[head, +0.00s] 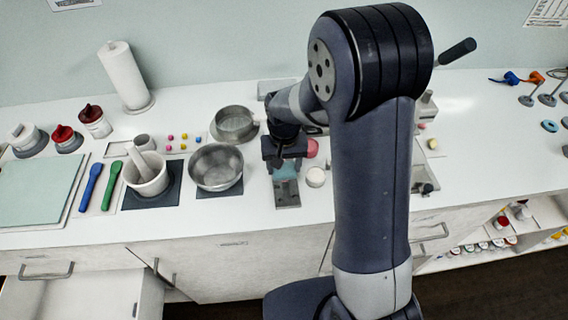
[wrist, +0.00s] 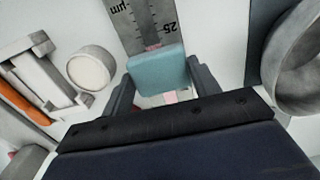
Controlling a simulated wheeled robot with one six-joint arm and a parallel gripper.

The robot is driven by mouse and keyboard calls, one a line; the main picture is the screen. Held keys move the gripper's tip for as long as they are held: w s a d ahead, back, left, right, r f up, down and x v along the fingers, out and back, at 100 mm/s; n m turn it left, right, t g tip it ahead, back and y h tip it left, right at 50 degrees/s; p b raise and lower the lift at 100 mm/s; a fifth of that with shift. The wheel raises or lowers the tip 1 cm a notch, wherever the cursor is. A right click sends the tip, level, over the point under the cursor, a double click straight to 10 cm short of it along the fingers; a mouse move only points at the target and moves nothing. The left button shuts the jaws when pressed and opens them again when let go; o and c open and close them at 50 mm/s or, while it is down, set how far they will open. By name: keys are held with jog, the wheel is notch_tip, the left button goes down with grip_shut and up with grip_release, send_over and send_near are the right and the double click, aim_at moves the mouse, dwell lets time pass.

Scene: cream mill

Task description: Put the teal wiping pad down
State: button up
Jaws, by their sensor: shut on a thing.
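The teal wiping pad (wrist: 158,72) is between the two fingers of my gripper (wrist: 162,88) in the wrist view. My gripper is shut on it. In the head view the teal pad (head: 286,171) shows just below my gripper (head: 285,160). The plate (head: 287,194) also shows in the head view. I cannot tell whether the pad touches the plate.
A small round white-topped container (head: 316,177) stands right of the plate. A metal bowl (head: 216,167) on a dark mat and a white mortar (head: 147,175) stand to the left. A metal pan (head: 234,124) is behind. Free counter lies around the plate's front.

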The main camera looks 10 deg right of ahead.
aim_at(284, 168)
jog(key=shift+f, duration=0.1)
jog(key=shift+f, duration=0.15)
jog(key=o, duration=1)
jog(key=shift+o, duration=0.2)
notch_tip(284, 168, up, 12)
jog(key=b, duration=0.1)
jog(key=shift+r+b, duration=0.25)
jog(key=shift+b, duration=0.1)
jog(key=shift+f+p, duration=0.6)
jog(key=shift+f, duration=3.6)
